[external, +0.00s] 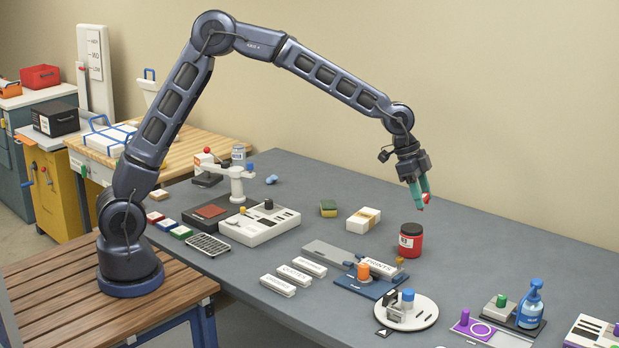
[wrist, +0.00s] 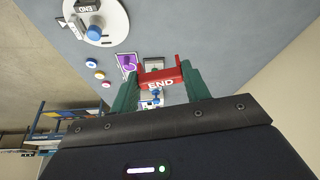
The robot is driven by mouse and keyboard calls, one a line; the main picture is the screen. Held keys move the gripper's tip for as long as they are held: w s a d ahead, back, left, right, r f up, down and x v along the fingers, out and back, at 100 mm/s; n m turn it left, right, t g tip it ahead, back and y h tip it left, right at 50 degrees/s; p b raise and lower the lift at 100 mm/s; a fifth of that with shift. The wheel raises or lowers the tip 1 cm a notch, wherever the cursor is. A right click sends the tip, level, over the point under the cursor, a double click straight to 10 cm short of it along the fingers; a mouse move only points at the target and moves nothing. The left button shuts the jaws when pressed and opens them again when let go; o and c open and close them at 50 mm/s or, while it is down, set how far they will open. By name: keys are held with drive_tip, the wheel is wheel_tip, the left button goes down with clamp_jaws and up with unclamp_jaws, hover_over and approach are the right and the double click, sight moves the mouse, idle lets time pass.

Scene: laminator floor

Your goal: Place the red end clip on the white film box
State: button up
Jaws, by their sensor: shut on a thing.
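The red end clip (wrist: 161,80), lettered END, sits between the green fingers of my gripper (wrist: 162,92) in the wrist view. In the external view my gripper (external: 420,191) is shut on the clip, and only a small red part of the clip (external: 426,199) shows at the fingertips. The clip is held in the air, above the table. A white box with a tan band (external: 363,220), which looks like the white film box, stands on the table to the lower left of my gripper in the picture. It is out of the wrist view.
A red jar with a black lid (external: 410,241) stands under my gripper in the picture. A green and yellow sponge (external: 328,208) is left of the white box. A blue fixture with an orange knob (external: 363,276) and a round white plate (external: 424,317) lie nearer the front.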

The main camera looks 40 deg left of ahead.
drive_tip(key=w+a+r+n+t, duration=0.1)
drive_tip(key=w+a+n, duration=0.1)
drive_tip(key=w+a, duration=0.8)
drive_tip(key=w+a+r+n, duration=0.2)
drive_tip(key=w+a, duration=0.4)
drive_tip(key=a, duration=0.7)
drive_tip(key=w+a+r+n+t+y, duration=0.1)
drive_tip(key=w+a+n, duration=0.15)
drive_tip(key=a, duration=1.05)
drive_tip(key=w+a+r+n+t+y, duration=0.1)
drive_tip(key=w+a, duration=0.3)
drive_tip(key=a, duration=0.9)
wheel_tip(320, 180, up, 4)
drive_tip(key=n+y, duration=0.2)
drive_tip(key=n, duration=0.6)
hover_over(205, 155)
drive_tip(key=s, duration=0.1)
drive_tip(key=shift+t, duration=0.3)
wheel_tip(205, 155, down, 20)
drive_tip(key=shift+s+f, duration=0.1)
drive_tip(key=shift+s, duration=0.05)
drive_tip(key=shift+f, duration=0.1)
drive_tip(key=o, duration=0.9)
